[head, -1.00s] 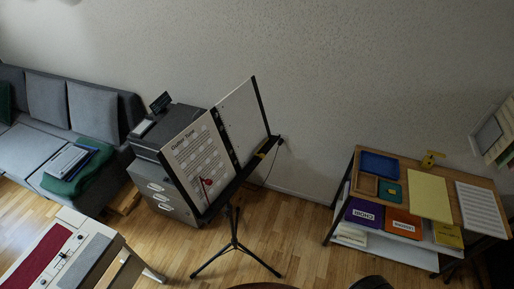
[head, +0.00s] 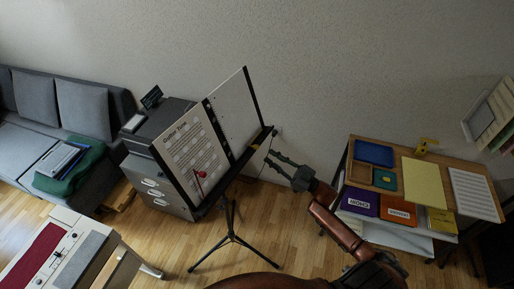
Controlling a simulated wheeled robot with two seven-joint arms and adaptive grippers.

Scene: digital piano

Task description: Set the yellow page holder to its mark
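The black music stand (head: 230,222) stands on the floor in the middle, with an open white music booklet (head: 191,147) on its tilted desk. A small yellow piece (head: 254,147) shows on the desk's lower ledge at the right; it is too small to tell whether it is the holder or a mark. A red page holder (head: 200,178) sits at the ledge's left part. My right gripper (head: 269,157) is open and empty, its fingers pointing left, close to the ledge's right end in the picture. My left gripper is out of view.
A wooden side table (head: 356,144) at the right bears trays, yellow paper and a small yellow object (head: 424,147). A grey drawer cabinet (head: 160,194) stands behind the stand. A keyboard (head: 62,250) is at lower left.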

